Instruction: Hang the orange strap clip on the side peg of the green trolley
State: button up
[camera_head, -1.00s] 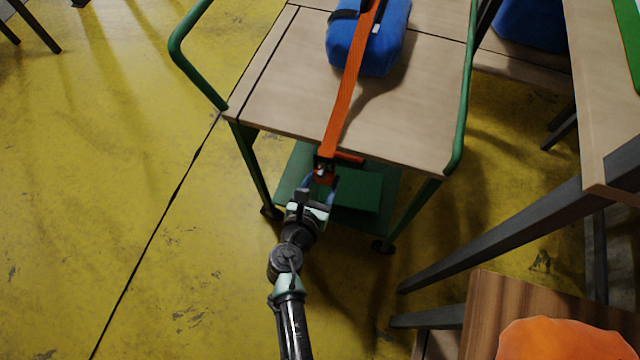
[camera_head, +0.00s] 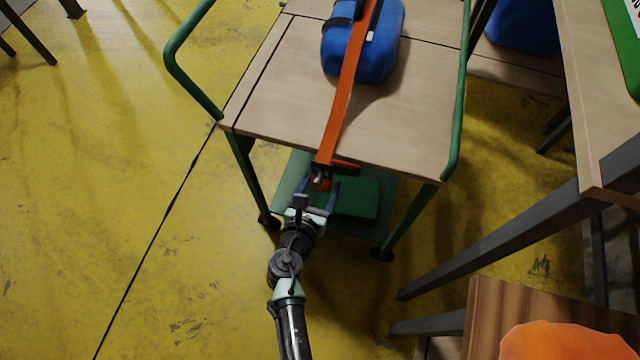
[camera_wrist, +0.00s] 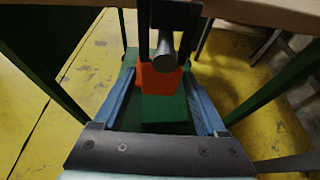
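The orange strap (camera_head: 346,95) runs from a blue bundle across the top of the green trolley (camera_head: 385,120) and over its near edge. Its clip (camera_head: 321,180) hangs just below that edge, and its orange lower part shows in the wrist view (camera_wrist: 156,82). A grey round peg end (camera_wrist: 172,68) points toward me between the clip's dark sides, above the orange part; the clip appears to be around the peg. My gripper (camera_head: 318,192) is open just below and in front of the clip. Its two blue fingers stand wide apart on either side, seemingly not touching it.
The blue bundle (camera_head: 364,50) rests on the trolley top. The trolley's green lower shelf (camera_head: 355,200) lies beyond my gripper.

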jog(key=shift+o, duration=1)
jog(key=p+v, duration=0.3)
jog(key=v, duration=1)
jog(key=w+r+m+t, duration=0.1)
jog(key=w+r+m, duration=0.55)
jog(key=r, duration=0.35)
jog(key=w+r+m+t, duration=0.2)
jog(key=w+r+m, duration=0.45)
jog(key=r, duration=0.35)
jog(key=w+d+r+m+t, duration=0.15)
jog(key=r+m, duration=0.25)
jog(key=r, duration=0.5)
jog(key=w+d+r+m+t, duration=0.15)
jog(key=r+m, duration=0.25)
jog(key=r, duration=0.6)
jog(key=s+r+m+t+y+p, duration=0.1)
jog(key=s+r+m+t, duration=0.3)
jog(key=r, duration=0.7)
jog(key=s+r+m+t+y, duration=0.2)
jog(key=s+r+m, duration=0.3)
jog(key=r, duration=0.6)
jog(key=s+r+m+t+y+p, duration=0.1)
jog(key=s+r+m+t, duration=0.15)
jog(key=s+r, duration=0.6)
jog(key=w+r+p, duration=0.3)
jog(key=r+p, duration=0.9)
jog(key=r, duration=0.2)
jog(key=shift+w+r, duration=0.3)
jog(key=shift+r, duration=0.05)
